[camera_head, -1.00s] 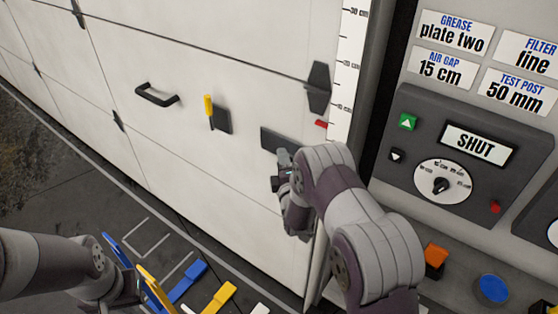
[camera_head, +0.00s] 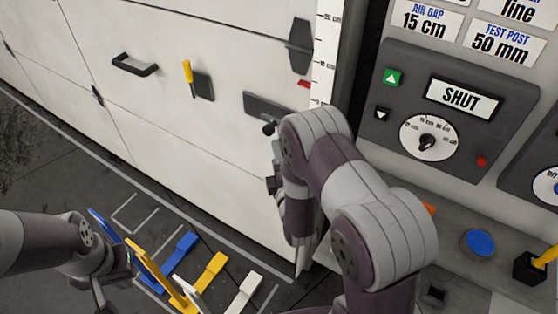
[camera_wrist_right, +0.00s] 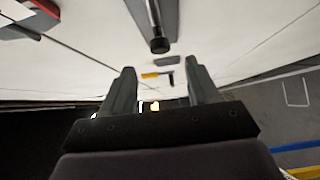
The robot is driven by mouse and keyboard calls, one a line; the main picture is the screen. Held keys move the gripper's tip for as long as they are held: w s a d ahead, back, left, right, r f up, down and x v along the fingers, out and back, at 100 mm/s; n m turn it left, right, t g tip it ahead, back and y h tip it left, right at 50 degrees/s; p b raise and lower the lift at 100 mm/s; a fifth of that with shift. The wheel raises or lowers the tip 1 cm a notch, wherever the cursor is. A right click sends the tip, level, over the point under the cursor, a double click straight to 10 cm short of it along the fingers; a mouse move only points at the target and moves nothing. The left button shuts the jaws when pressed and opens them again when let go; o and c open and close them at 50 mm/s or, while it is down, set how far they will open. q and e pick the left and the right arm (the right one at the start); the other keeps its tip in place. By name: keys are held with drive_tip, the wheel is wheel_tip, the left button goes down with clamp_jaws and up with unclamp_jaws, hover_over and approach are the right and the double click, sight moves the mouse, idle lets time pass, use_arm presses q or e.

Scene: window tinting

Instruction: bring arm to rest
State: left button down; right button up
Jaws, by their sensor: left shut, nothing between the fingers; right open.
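My right gripper (camera_head: 272,184) is beside the white door panel (camera_head: 200,125), partly hidden behind my own right arm. In the right wrist view, its two fingers (camera_wrist_right: 160,78) are spread with nothing between them. A dark rod with a round knob (camera_wrist_right: 160,45) is ahead of them, apart from the fingers; the knob also shows in the head view (camera_head: 269,128), under a dark plate (camera_head: 262,103). My left gripper (camera_head: 118,284) is low at the left, shut and empty, close to the blue and yellow upright pieces; whether it touches them is unclear.
A control panel (camera_head: 380,150) with a display reading SHUT stands at right, above a ledge with a blue button (camera_head: 478,242). A black handle (camera_head: 135,66) and a yellow lever (camera_head: 188,72) are on the door. Blue, yellow and white pieces lie on the floor (camera_head: 60,180).

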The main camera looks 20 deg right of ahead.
drive_tip(key=shift+s, duration=0.3)
drive_tip(key=s+a+f+m+g+y, duration=0.2)
drive_tip(key=s+f+m+g, duration=0.7)
drive_tip(key=f+m+g, duration=0.25)
drive_tip(key=s+r+m+g, duration=0.5)
drive_tip(key=s+r, duration=0.5)
drive_tip(key=r, duration=0.4)
drive_tip(key=shift+s, duration=0.25)
